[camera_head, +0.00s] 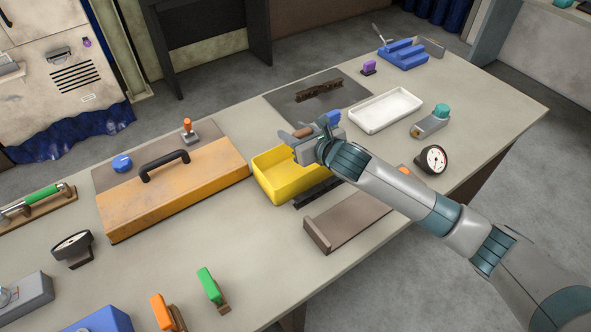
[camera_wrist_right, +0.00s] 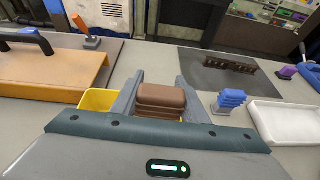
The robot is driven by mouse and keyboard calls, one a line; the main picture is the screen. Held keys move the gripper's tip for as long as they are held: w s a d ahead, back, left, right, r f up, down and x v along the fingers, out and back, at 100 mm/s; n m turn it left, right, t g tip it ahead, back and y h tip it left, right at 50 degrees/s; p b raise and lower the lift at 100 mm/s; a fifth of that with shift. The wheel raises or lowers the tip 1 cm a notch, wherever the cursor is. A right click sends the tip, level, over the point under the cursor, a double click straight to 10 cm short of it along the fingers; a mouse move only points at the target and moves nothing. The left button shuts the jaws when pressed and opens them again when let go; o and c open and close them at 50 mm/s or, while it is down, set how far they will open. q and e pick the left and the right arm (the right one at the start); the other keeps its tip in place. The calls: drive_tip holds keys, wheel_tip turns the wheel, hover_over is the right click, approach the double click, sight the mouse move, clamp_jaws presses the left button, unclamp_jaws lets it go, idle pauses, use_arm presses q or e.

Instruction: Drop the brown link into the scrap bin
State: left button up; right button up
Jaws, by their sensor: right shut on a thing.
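The brown link (camera_wrist_right: 161,101), a ribbed block with rounded edges, is between the two grey fingers of my right gripper (camera_wrist_right: 155,92). In the head view only a small part of the brown link (camera_head: 303,132) shows past my right gripper (camera_head: 301,146), which is shut on it. The yellow bin (camera_head: 268,165) stands on the table below and beside the gripper. In the wrist view the yellow bin (camera_wrist_right: 97,100) shows in part behind the left finger. The gripper hides part of the bin. My left gripper is not in view.
An orange case (camera_head: 175,190) with a black handle lies left of the bin. A blue ribbed block (camera_wrist_right: 231,99) and a white tray (camera_head: 385,110) stand to the right. A dark mat (camera_head: 335,102) with a dark rail lies behind; a brown bracket (camera_head: 355,222) lies in front.

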drive_tip(key=o, duration=1.1)
drive_tip(key=shift+s+d, duration=0.15)
drive_tip(key=b+v, duration=0.3)
drive_tip(key=v, duration=1.4)
drive_tip(key=shift+d+b, duration=0.1)
drive_tip(key=shift+b, duration=0.25)
drive_tip(key=shift+f, duration=0.1)
